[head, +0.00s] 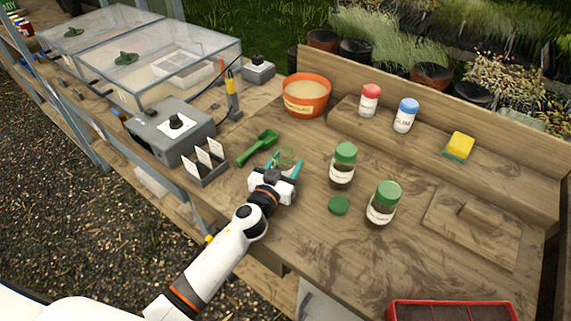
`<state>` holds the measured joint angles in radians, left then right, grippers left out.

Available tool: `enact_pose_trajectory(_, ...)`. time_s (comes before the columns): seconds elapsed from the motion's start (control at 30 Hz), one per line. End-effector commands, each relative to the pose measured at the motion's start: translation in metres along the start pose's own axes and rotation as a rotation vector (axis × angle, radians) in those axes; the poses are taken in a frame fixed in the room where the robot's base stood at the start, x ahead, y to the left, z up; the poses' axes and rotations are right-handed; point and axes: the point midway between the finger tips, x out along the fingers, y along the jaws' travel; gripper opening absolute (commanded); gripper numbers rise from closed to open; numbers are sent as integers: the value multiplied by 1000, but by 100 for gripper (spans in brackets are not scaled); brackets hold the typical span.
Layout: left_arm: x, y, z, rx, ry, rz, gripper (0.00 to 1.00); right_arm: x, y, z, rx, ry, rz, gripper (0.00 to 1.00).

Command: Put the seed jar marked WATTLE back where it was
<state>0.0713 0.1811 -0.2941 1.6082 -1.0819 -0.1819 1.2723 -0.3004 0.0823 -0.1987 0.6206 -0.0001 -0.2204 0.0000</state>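Two jars with green lids stand on the wooden bench: one (342,173) right of my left gripper, the other (381,208) nearer and further right. Both have white labels whose writing I cannot read, so I cannot tell which is marked WATTLE. My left gripper (285,163) has its teal fingers apart on either side of a small clear glass vessel (287,157), which is partly hidden. I cannot tell whether the fingers press on it. A loose green lid (339,206) lies on the bench between the gripper and the nearer jar. My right gripper is not in view.
A red-lidded jar (369,100), a blue-lidded jar (405,115) and a yellow sponge (459,146) stand on the rear step. An orange pot (306,95), green scoop (257,147), card holder (207,166) and grey box (172,133) are around the gripper. A red tray (395,312) is at front right.

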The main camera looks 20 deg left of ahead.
Motion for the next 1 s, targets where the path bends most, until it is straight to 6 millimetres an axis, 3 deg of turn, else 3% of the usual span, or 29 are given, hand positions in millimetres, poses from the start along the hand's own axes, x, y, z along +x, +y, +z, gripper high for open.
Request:
enact_pose_trajectory(0.07, 0, 0, -3, -1, -2, 0, 23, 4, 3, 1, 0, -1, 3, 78)
enact_pose_trajectory(0.1, 0, 0, -4, 0, 0, 0, 55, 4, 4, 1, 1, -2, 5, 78)
enact_pose_trajectory(0.23, 0, 0, -2, 0, 0, 0, 75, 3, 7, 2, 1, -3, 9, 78)
enact_pose_trajectory(0.6, 0, 0, 4, 1, 0, 0, 75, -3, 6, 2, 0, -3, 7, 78)
enact_pose_trajectory(0.77, -27, 0, -2, -1, 2, 1, 75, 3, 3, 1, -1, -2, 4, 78)
enact_pose_trajectory(1.0, -79, 0, -3, -2, 2, 1, 75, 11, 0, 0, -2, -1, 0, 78)
